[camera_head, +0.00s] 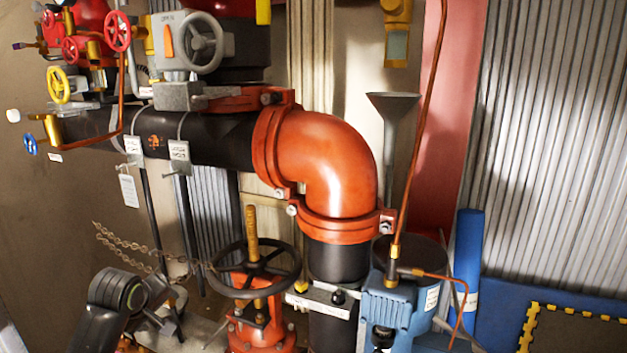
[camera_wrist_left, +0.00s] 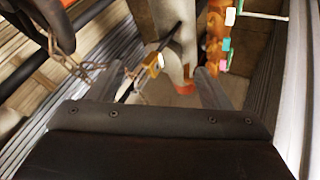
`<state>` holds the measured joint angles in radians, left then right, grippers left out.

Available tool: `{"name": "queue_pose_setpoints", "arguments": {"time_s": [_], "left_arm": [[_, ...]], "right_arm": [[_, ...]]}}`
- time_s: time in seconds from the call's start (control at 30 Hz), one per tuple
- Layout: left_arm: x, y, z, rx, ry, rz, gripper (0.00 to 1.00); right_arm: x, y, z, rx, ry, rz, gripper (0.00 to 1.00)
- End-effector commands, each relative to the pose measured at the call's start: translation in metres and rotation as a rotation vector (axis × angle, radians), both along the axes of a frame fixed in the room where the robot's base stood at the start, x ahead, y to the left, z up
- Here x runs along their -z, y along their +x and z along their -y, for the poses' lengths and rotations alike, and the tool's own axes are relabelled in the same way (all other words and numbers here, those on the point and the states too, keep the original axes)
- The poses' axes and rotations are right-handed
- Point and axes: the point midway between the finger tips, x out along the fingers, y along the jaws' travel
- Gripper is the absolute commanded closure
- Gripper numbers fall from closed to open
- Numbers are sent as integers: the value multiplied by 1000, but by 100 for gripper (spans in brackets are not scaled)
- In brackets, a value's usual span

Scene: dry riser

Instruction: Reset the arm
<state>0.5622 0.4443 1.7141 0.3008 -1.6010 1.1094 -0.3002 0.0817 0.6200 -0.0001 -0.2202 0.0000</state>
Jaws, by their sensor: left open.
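My left arm (camera_head: 110,295) comes in at the lower left of the head view, dark and bent. Its gripper (camera_head: 170,312) is small and partly unclear there, left of the red valve with the black handwheel (camera_head: 256,268). In the left wrist view my left gripper (camera_wrist_left: 160,80) has its two grey fingers spread apart. I see nothing held between them. Blurred pipes and floor show beyond the fingers. My right gripper is not in view.
A large orange pipe elbow (camera_head: 325,165) joins a black horizontal pipe (camera_head: 215,138). A rusty chain (camera_head: 135,257) hangs close above my left arm. A blue pump-like unit (camera_head: 398,310) stands right of the elbow. Corrugated metal wall (camera_head: 555,150) closes the right side.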

Motion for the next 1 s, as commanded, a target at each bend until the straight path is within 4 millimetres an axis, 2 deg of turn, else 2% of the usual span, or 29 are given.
{"name": "queue_pose_setpoints", "arguments": {"time_s": [0.03, 0.1, 0.3, 0.4, 0.53, 0.7, 0.8, 1.0], "left_arm": [[27, -21, 3, 45, 32, -32, 28], [55, -48, 7, 111, 82, -66, 28], [119, -132, 18, 293, 203, -159, 28], [142, -177, 23, 379, 256, -203, 28], [162, -237, 27, 484, 319, -260, 28], [173, -306, 32, 600, 387, -324, 28], [173, -336, 34, 650, 417, -353, 28], [170, -383, 36, 725, 461, -404, 28]], "right_arm": [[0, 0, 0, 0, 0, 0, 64], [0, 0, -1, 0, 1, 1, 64], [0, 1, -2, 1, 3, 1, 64], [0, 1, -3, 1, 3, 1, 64], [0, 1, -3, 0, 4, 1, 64], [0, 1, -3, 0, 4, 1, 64], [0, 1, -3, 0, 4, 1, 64], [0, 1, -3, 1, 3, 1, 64]]}}
